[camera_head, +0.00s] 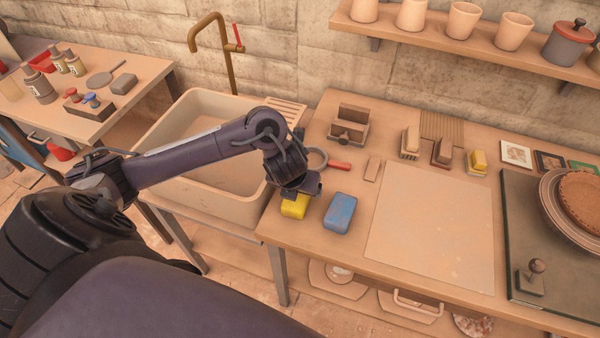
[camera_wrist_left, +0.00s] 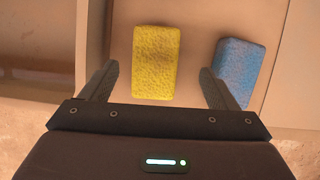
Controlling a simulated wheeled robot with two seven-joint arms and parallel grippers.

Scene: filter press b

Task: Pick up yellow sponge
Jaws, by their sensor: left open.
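The yellow sponge (camera_head: 295,207) lies on the wooden table near its left front corner. My left gripper (camera_head: 296,192) is over it in the head view and hides part of it. In the left wrist view the yellow sponge (camera_wrist_left: 156,62) lies between the lines of the two spread fingers, a little nearer the left one. The left gripper (camera_wrist_left: 158,85) is open and empty. My right gripper is in neither view.
A blue sponge (camera_head: 340,213) lies just right of the yellow one; it also shows by the right finger in the left wrist view (camera_wrist_left: 237,70). A sink (camera_head: 190,170) stands left of the table. A pale board (camera_head: 430,225) lies further right.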

